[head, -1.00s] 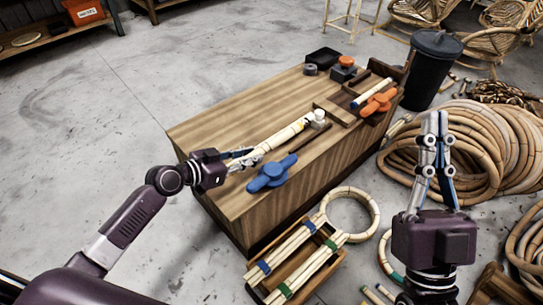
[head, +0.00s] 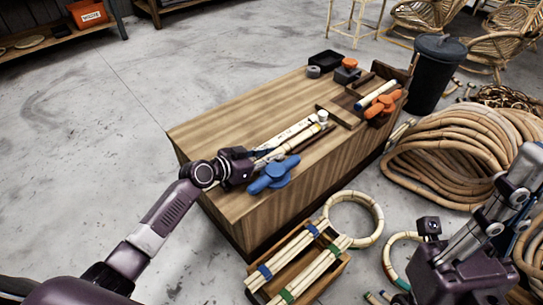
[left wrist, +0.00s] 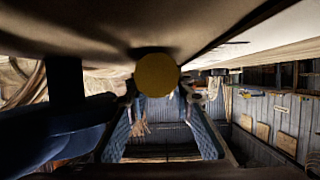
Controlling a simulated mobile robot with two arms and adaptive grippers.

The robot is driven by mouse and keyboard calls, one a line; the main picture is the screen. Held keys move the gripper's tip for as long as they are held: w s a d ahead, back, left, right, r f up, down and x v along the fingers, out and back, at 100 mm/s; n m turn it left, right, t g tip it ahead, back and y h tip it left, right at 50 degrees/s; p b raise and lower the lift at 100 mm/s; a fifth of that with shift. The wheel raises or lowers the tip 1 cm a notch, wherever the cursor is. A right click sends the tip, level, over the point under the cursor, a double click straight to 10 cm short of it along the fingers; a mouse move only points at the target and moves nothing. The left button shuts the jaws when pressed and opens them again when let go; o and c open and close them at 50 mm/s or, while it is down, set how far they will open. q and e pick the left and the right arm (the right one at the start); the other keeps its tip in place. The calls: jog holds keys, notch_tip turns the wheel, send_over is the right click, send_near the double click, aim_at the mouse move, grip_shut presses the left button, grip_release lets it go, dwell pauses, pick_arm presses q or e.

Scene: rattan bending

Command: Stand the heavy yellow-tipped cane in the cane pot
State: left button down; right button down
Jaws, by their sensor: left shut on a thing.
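My left gripper (head: 264,156) is at the near end of pale canes lying lengthwise on the wooden bench. It is shut on a cane (head: 298,141); its fingers partly hide the near end. In the left wrist view a round yellow cane end (left wrist: 157,76) shows between the two fingers (left wrist: 160,115). Which of the close-lying canes bears the yellow tip is hard to tell in the head view. My right gripper (head: 524,170) is at the right edge, away from the bench; its finger gap is unclear. I cannot pick out the cane pot with certainty.
A blue clamp (head: 273,175) lies beside the left gripper. An orange clamp (head: 383,107) and small blocks are at the bench's far end. A lidded black bin (head: 436,75) stands behind. Rattan coils (head: 455,155) and a cane-filled crate (head: 345,262) are on the floor.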

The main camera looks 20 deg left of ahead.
pick_arm(q)
jog(key=shift+f, duration=0.15)
jog(key=c, duration=2)
grip_release()
jog(key=shift+o, duration=0.2)
